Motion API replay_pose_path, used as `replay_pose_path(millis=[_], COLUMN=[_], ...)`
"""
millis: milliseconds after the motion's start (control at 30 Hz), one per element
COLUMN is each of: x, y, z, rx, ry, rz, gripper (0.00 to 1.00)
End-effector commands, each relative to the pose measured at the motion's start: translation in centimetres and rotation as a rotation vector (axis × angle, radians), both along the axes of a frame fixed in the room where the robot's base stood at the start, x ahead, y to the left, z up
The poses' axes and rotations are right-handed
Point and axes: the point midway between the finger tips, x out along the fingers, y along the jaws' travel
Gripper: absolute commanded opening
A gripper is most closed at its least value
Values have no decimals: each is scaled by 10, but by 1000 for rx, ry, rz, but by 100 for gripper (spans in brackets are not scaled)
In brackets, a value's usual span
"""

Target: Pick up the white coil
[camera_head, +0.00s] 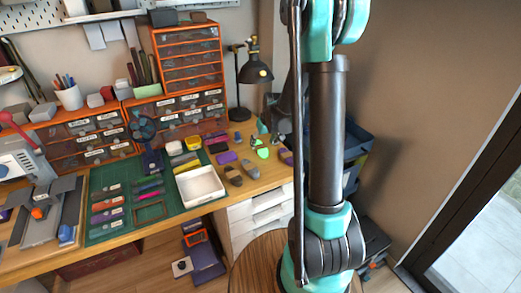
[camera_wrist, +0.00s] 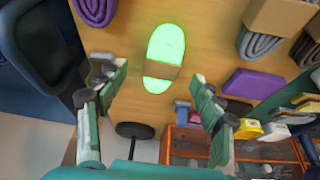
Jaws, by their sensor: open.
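A bright green coil (camera_wrist: 166,45) with a tan band (camera_wrist: 161,70) lies on the wooden table in the wrist view. No plainly white coil shows; I cannot tell whether this is the coil named white. My gripper (camera_wrist: 152,74) is open, with one finger on each side of the coil's banded end. The fingers look apart from the coil, and their height above it is unclear. In the head view the green coil (camera_head: 263,153) lies near the table's right end, and my arm hides much of that area.
A purple coil (camera_wrist: 96,10) and a grey banded coil (camera_wrist: 262,45) flank it. A purple block (camera_wrist: 253,84) and orange drawers (camera_wrist: 185,145) are close by. A white tray (camera_head: 200,186) sits on the green mat (camera_head: 103,236). A black lamp (camera_head: 256,72) stands behind.

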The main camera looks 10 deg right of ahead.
Motion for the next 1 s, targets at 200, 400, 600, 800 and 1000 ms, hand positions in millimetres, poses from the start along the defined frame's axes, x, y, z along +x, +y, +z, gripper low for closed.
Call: replay_pose_path(millis=[200,400,600,800,1000], x=[12,14,14,14,14], y=[5,6,6,6,6], z=[-23,-31,-31,-31,-31], rx=[0,0,0,0,0], ry=[0,0,0,0,0], rz=[0,-1,-1,-1,-1], gripper=[67,67,67,44,19])
